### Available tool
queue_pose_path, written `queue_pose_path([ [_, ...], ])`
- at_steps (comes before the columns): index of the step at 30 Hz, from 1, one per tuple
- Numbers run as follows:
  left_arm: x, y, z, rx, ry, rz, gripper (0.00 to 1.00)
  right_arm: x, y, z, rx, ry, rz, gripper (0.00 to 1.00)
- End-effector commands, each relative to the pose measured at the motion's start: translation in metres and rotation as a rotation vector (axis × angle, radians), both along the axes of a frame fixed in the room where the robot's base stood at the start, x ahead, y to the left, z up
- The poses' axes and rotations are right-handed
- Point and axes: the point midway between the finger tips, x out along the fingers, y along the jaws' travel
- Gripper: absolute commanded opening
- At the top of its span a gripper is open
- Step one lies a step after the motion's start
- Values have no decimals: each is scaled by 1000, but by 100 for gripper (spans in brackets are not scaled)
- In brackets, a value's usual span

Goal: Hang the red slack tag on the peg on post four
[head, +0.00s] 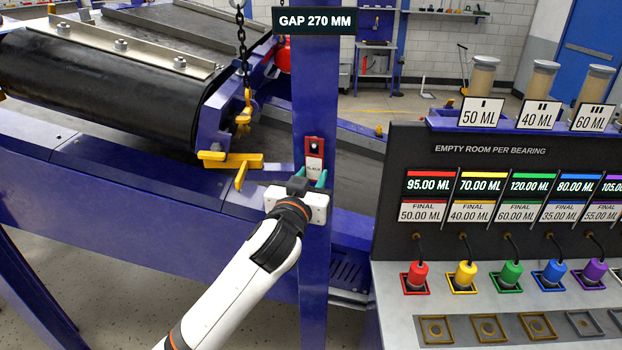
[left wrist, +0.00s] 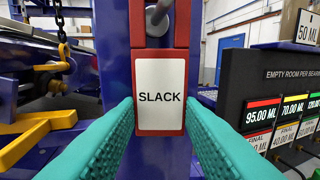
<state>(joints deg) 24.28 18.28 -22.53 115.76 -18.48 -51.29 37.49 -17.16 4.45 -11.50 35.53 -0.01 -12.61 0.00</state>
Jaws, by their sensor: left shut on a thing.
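The red slack tag (head: 314,148) has a white face reading "SLACK" and is upright in front of a blue post (head: 315,90). It also shows large in the left wrist view (left wrist: 160,95). My left gripper (head: 312,182) is shut on the tag's lower part, with a teal finger at each side (left wrist: 160,115). A grey round peg (left wrist: 157,20) shows within the opening at the tag's top. I cannot tell whether the peg passes through the opening or lies behind it. No post number is readable. My right gripper is not in view.
A sign reading "GAP 270 MM" (head: 314,21) is high on the post. A conveyor with a black roller (head: 110,90), a chain (head: 241,45) and a yellow bracket (head: 232,162) are left. A dark panel (head: 500,200) with coloured plugs stands right.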

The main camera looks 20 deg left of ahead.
Motion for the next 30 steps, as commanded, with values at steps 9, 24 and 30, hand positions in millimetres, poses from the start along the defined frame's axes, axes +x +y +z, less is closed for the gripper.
queue_pose_path([
  [9,0,0,0,0,0,0,0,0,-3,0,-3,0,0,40],
  [24,-1,0,0,0,0,1,59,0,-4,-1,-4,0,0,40],
  [30,-24,-1,-3,-2,-1,0,59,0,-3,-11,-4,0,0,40],
])
